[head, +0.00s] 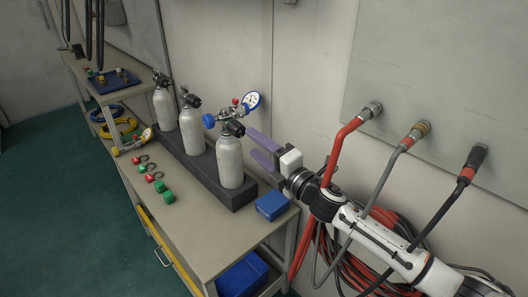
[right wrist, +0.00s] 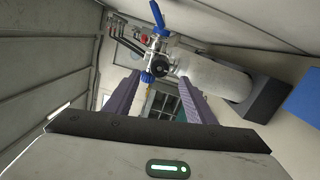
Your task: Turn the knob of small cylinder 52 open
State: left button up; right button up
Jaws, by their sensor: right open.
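Three small grey cylinders with black valves stand upright in a dark rack on the bench; no number is readable, so I cannot tell which is 52. The nearest cylinder (head: 229,160) carries a fitting with a blue-rimmed gauge (head: 252,100) and a blue knob (head: 209,120). My right gripper (head: 252,145) is open, its purple fingers just right of that cylinder's black valve (head: 233,128). In the right wrist view, the cylinder (right wrist: 215,76) and its valve fitting (right wrist: 157,55) lie beyond the fingertips, with a blue part (right wrist: 147,78) seen between the fingers. My left gripper is not in view.
The other cylinders (head: 191,131) (head: 164,108) stand farther along the rack (head: 205,165). A blue box (head: 271,205) sits at the bench's near right. Red and green caps (head: 160,187) lie on the left. Hoses (head: 345,140) hang from wall fittings around my right arm.

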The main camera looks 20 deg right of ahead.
jog(key=shift+v, duration=1.65)
